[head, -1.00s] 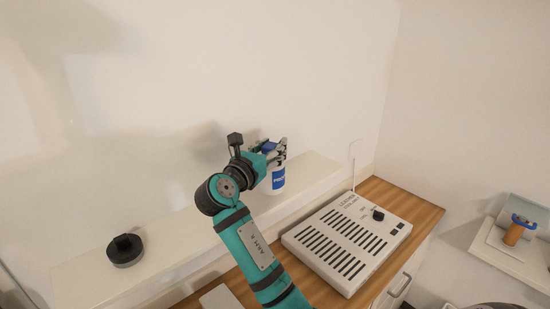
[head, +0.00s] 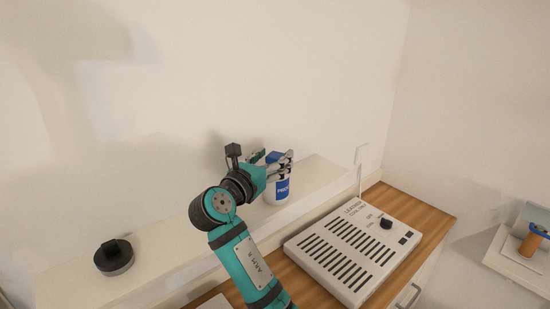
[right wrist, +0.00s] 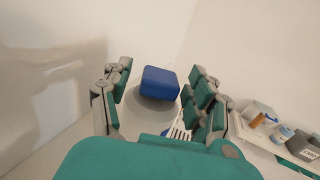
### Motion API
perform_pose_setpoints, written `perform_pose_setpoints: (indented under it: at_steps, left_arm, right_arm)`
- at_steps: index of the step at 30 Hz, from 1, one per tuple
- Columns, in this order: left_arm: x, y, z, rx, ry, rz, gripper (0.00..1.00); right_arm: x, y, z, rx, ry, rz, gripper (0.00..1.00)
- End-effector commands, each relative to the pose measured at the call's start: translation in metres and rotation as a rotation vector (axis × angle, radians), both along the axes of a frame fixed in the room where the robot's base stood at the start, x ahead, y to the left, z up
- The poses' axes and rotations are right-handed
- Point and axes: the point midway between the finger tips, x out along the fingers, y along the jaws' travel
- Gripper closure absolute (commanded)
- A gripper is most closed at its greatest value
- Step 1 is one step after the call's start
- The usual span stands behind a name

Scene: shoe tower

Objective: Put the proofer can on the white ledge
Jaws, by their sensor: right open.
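The proofer can (head: 280,190) is white with a blue label and a blue cap. It stands upright on the white ledge (head: 170,238) along the back wall. My right gripper (head: 284,163) is at the upper part of the can, with its fingers around the cap in the head view. In the right wrist view the blue cap (right wrist: 159,83) sits between the spread fingers of my right gripper (right wrist: 158,98), with gaps visible on both sides. The left gripper is not in view.
A black round object (head: 114,256) sits on the ledge at the left. A white slotted box (head: 350,248) lies on the wooden counter (head: 428,217) in front of the ledge. At the far right a white shelf (head: 512,262) holds an orange and blue item (head: 533,240).

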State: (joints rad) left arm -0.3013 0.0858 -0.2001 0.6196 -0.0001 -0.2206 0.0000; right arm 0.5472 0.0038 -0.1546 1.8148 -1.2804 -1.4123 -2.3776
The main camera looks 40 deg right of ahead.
Motion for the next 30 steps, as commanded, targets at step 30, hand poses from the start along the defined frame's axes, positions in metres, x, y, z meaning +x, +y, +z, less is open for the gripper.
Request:
perform_pose_setpoints:
  at_steps: [30]
  left_arm:
    - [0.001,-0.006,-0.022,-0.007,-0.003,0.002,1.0]
  right_arm:
    - [-0.047,0.097,0.001,0.0,-0.001,-0.001,0.41]
